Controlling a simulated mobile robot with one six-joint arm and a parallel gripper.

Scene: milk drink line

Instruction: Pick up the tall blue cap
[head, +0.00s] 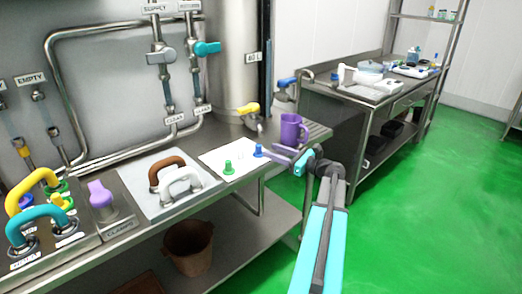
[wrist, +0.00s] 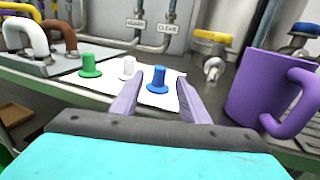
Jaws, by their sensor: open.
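The tall blue cap (wrist: 158,81) stands upright, flange down, on a white sheet. It shows between the two purple fingers of my gripper (wrist: 157,90) in the wrist view, beyond the fingertips or level with them; I cannot tell which. In the head view the blue cap (head: 258,151) stands at the right part of the sheet, and my gripper (head: 280,155) is just to its right. My gripper is open, with nothing visibly held. A green cap (head: 228,168) stands to the left, and a white cap (wrist: 126,68) stands between green and blue.
The white sheet (head: 222,152) lies on the steel counter. A tap with a yellow handle (head: 248,108) is behind. Brown and white handles (head: 182,183) stand at the left.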

